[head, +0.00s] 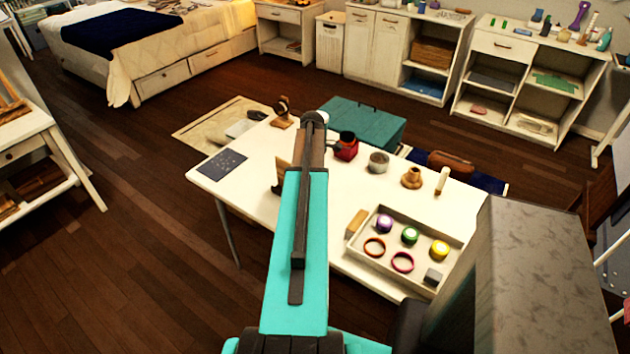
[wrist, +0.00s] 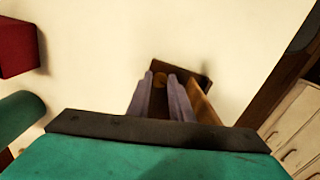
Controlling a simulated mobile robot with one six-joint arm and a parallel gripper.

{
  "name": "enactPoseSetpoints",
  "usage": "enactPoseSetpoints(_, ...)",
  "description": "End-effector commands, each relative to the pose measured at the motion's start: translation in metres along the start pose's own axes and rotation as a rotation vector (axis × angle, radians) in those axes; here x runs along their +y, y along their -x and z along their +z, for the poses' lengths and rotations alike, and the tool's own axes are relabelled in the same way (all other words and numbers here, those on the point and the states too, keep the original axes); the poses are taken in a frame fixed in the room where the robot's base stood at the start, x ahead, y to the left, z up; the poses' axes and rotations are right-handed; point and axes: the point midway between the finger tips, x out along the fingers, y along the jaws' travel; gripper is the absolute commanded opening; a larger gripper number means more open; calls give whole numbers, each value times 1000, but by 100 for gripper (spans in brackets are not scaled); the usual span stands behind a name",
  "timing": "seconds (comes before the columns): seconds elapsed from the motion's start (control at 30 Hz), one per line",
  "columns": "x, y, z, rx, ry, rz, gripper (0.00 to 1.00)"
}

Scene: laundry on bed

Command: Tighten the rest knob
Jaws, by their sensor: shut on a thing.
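The rest (wrist: 190,72) shows in the wrist view as a brown wooden piece on the white table, with a lighter wooden side to the right. The small brass-coloured rest knob (wrist: 159,80) sits against it. My gripper (wrist: 161,77) has its two greyish fingers at the knob, one on either side, shut on it. In the head view a part of the wooden rest (head: 281,177) shows just left of my teal arm. The arm hides my gripper and the knob there. How far the knob is turned cannot be seen.
On the white table (head: 235,190), a red box (head: 347,150), a grey tin (head: 378,162) and a wooden turned piece (head: 412,179) stand right of my arm. A tray (head: 447,233) with coloured rolls and red rings lies at the front right. A dark mat (head: 222,165) lies left.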

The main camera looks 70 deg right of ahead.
Motion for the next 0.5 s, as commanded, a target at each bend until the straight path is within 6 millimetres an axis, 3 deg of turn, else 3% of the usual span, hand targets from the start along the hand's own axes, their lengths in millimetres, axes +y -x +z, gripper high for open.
enactPoseSetpoints(0.5, 1, 0, 0, 1, -396, 1, 0)
